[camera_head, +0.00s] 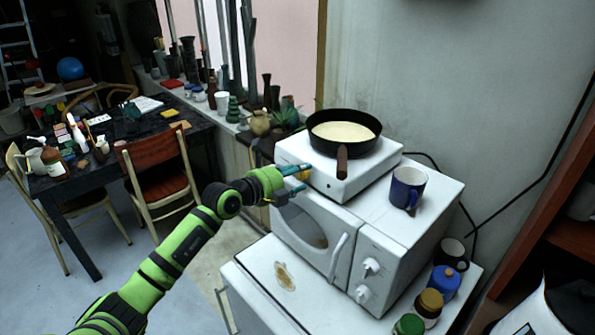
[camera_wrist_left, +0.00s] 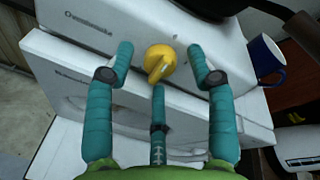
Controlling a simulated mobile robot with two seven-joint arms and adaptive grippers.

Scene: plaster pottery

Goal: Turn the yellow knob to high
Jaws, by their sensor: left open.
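The yellow knob (camera_wrist_left: 160,61) is on the front face of a white hot plate (camera_wrist_left: 130,22). In the wrist view the knob's raised grip is tilted, its lower end toward the lower left. My left gripper (camera_wrist_left: 162,72) is open, with teal fingers on the left and right of the knob and another below it. The fingers appear apart from the knob. In the head view the left gripper (camera_head: 292,180) is at the hot plate's (camera_head: 378,160) left front, and the knob (camera_head: 304,175) shows small beside the fingers. The right gripper is not in view.
A black pan (camera_head: 368,142) with pale contents sits on the hot plate, its handle pointing forward. The hot plate stands on a white microwave (camera_head: 378,240) beside a blue mug (camera_head: 407,187). Several lidded jars (camera_head: 428,306) stand at the lower right.

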